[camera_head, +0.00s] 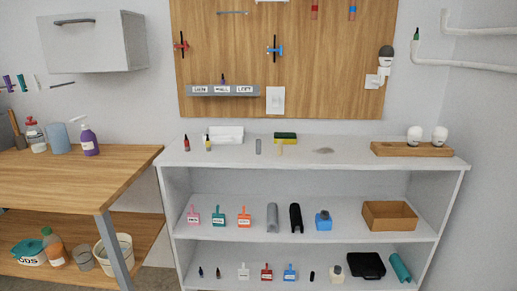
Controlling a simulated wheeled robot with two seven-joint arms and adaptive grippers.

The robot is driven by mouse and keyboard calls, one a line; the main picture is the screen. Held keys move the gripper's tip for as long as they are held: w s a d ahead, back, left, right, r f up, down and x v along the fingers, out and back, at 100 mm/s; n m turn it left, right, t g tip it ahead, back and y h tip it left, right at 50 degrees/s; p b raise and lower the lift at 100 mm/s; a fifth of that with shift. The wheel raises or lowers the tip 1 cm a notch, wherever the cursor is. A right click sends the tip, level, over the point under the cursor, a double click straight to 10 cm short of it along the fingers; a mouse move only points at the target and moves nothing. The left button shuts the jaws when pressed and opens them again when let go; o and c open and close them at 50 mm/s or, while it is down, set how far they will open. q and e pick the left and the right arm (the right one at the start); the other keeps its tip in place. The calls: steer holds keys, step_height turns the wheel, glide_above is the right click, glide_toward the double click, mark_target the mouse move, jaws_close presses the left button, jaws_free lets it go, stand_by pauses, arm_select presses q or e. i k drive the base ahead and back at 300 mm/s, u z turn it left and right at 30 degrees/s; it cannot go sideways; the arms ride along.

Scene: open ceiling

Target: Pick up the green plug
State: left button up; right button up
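A small dark green piece (417,34) stands upright on the end of a white pipe (450,55) on the right wall. It is the likeliest green plug, but it is too small to make out its shape. A teal cylinder (400,267) leans at the right end of the bottom shelf. A teal tagged item (218,217) stands on the middle shelf. Neither of my grippers is in view.
A white shelf unit (330,184) with several small items stands ahead, with a wooden tray (418,149) on top and a wooden box (390,216) inside. A wooden workbench (60,178) stands at the left. A wooden pegboard (330,90) hangs behind.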

mark_target(416, 37)
steer(key=u, duration=0.2)
steer(key=k, duration=0.55)
steer(key=u, duration=0.6)
steer(key=k, duration=0.65)
steer(key=z, duration=0.75)
steer(key=i, duration=0.7)
steer(key=z, duration=0.8)
steer(key=i, duration=1.15)
steer(key=u, duration=0.25)
